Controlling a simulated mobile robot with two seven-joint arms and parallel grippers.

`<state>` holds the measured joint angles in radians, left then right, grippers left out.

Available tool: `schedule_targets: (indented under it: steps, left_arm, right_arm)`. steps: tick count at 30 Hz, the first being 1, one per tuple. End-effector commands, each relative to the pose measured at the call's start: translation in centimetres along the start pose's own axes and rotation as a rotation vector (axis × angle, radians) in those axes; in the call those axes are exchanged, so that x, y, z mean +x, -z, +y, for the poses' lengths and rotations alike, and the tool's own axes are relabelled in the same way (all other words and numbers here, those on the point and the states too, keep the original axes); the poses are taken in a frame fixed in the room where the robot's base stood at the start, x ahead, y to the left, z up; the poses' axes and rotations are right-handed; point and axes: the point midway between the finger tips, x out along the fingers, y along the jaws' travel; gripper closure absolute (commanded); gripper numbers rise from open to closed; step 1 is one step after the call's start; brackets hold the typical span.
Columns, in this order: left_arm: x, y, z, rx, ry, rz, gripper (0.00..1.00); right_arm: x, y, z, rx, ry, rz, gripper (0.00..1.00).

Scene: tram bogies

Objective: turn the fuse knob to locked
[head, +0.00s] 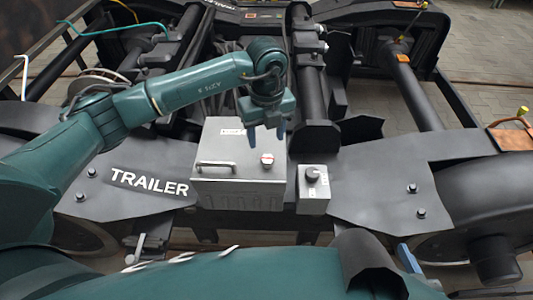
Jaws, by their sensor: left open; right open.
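A small grey box (313,192) on the black bogie frame carries a round black knob (312,174) with white markings beside it, too small to read. To its left is a larger grey box (238,165) with a bar handle and a small red and white knob (267,159) on its lid. I cannot tell for certain which knob is the fuse knob. My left gripper (267,136) is open and empty, pointing down above the larger box's back right part, up and left of the black knob. Of my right gripper, only a bluish finger (409,258) seems to show at the lower right.
A TRAILER label (149,183) lies on the frame left of the boxes. Dark tubes (307,80) rise behind the boxes, close to my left gripper. A flat black plate (380,185) lies right of the small box. A teal arm part of mine covers the bottom edge.

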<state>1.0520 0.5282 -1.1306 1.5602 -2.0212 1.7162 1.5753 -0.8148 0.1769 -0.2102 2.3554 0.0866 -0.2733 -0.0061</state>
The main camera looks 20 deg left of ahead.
Motion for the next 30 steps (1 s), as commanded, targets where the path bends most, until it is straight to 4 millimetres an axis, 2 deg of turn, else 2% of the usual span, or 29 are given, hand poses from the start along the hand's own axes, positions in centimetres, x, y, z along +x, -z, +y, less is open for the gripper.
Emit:
schedule_targets:
  steps: [1,6,12,23,30]
  left_arm:
    - [1.3,0.1,0.0,0.0,-0.003,0.003,0.48]
    - [4.5,0.1,0.0,0.001,-0.002,0.003,0.48]
    - [6.6,0.1,0.0,0.002,0.001,0.002,0.48]
    - [7.0,0.1,-0.1,0.003,0.001,0.001,0.48]
    - [7.0,0.1,-0.1,0.003,0.002,0.001,0.67]
  right_arm:
    - [0.0,-0.1,0.0,-0.001,-0.001,0.003,0.48]
    - [-0.2,-0.1,0.1,-0.004,-0.003,0.01,0.48]
    - [-0.3,0.0,0.1,-0.006,-0.004,0.018,0.48]
    - [-0.3,0.2,0.2,-0.008,-0.005,0.022,0.48]
    - [-0.3,0.2,0.2,-0.008,-0.006,0.022,0.48]
